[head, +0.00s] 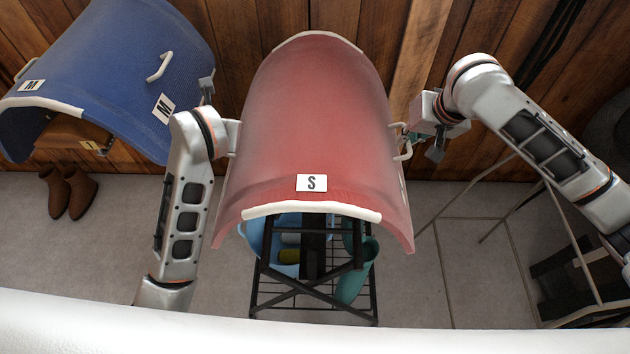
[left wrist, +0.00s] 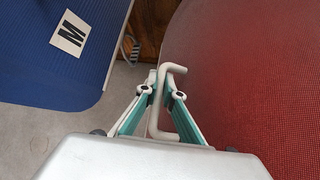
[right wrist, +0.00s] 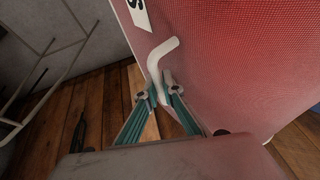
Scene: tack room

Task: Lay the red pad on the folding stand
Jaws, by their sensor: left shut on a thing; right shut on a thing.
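The red pad (head: 315,110), a curved arch with a white S label (head: 311,183), is in the middle of the head view, over the black folding stand (head: 308,262). Only the stand's front legs and lower part show; I cannot tell if the pad touches its top. My left gripper (left wrist: 160,92) is shut on the pad's white left handle (left wrist: 176,70). My right gripper (right wrist: 154,92) is shut on its white right handle (right wrist: 160,52), also seen at the pad's right side in the head view (head: 404,154).
A blue pad (head: 130,75) with M labels lies over a wooden support at the left. Brown boots (head: 70,190) stand below it. A blue tub (head: 256,236) and teal items (head: 358,270) sit in the stand's lower part. A pale metal frame (head: 585,262) stands at the right. A plank wall is behind.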

